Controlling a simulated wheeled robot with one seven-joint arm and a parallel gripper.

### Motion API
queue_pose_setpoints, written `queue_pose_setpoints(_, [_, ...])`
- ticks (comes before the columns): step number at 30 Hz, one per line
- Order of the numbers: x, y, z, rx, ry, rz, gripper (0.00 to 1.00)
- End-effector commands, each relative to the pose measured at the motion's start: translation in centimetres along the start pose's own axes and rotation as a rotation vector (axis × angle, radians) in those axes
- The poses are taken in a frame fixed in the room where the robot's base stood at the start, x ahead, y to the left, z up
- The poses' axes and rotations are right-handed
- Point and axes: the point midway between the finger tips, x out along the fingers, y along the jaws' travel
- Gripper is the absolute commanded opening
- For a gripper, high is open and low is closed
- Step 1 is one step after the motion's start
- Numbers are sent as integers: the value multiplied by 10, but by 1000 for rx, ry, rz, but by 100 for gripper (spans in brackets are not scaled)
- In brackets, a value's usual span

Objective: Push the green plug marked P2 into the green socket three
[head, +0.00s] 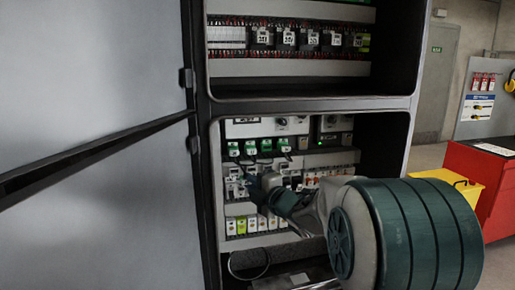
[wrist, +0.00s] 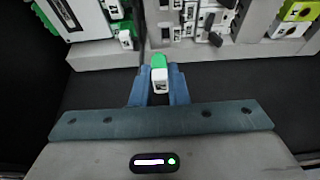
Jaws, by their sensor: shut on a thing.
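My gripper (wrist: 159,88) is shut on a small green and white plug (wrist: 159,75). The plug sticks out between the two blue fingers in the wrist view, and I cannot read a mark on it. In the head view my gripper (head: 268,182) is inside the lower cabinet bay, and the plug cannot be made out there. A row of several green connectors (head: 266,146) sits above and behind the gripper, with dark leads hanging below. Their numbers are too small to read, so I cannot tell which is socket three. The plug appears apart from them.
The open cabinet door (head: 95,150) stands on the left. Breaker rows (head: 255,224) lie below the green connectors, and a dark cable loop (head: 248,270) hangs at the bottom. The bay's right frame (head: 408,120) is near my arm. A red cabinet (head: 485,185) and yellow bin stand at right.

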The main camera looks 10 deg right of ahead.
Motion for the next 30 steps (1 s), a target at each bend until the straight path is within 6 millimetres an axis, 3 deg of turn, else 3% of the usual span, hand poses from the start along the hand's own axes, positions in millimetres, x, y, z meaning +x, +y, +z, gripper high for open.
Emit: queue_pose_setpoints(30, [-24,37,58,0,-1,0,0])
